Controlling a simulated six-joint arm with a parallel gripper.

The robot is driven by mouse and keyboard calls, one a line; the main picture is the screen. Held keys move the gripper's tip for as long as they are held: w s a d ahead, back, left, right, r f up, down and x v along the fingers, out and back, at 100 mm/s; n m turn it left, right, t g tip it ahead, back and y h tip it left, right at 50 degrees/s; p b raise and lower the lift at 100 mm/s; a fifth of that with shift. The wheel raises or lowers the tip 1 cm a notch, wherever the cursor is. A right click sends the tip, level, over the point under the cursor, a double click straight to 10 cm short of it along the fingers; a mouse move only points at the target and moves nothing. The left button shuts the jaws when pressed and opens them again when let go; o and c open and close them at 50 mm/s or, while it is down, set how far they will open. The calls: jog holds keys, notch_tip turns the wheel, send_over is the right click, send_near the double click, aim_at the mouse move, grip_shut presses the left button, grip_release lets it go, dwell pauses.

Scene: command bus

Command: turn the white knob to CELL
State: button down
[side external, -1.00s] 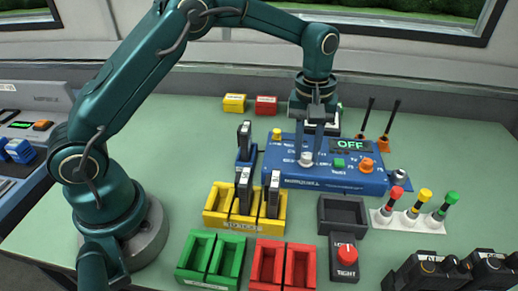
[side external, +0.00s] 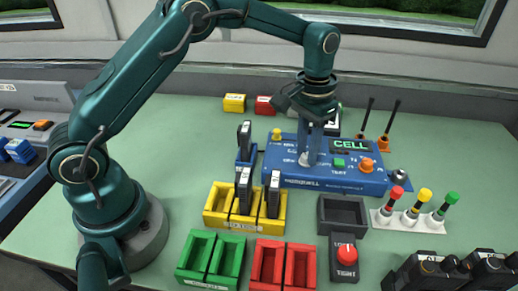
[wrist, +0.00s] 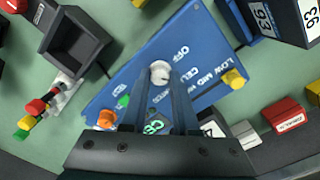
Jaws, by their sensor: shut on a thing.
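The blue console (side external: 290,178) stands on the green table, and its display (side external: 350,145) reads CELL in green. The white knob (side external: 305,160) is on the console's top face, left of the display. In the wrist view the white knob (wrist: 159,72) sits between my fingertips, with the printed words OFF and CELL beside it. My gripper (side external: 311,160) points down over the console and is shut on the white knob; it also shows in the wrist view (wrist: 162,80). The fingers partly hide the knob in the side view.
On the console are a yellow knob (side external: 277,134), a green button (side external: 338,162) and an orange knob (side external: 366,165). A yellow rack (side external: 215,208) with dark modules and a dark tray (side external: 342,216) stand in front. Red, yellow and green-topped plugs (side external: 425,195) stand at right.

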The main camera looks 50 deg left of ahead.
aim_at(306, 155)
dwell(0.4)
jog(key=c, duration=0.7)
grip_release()
jog(key=shift+r, duration=2.6)
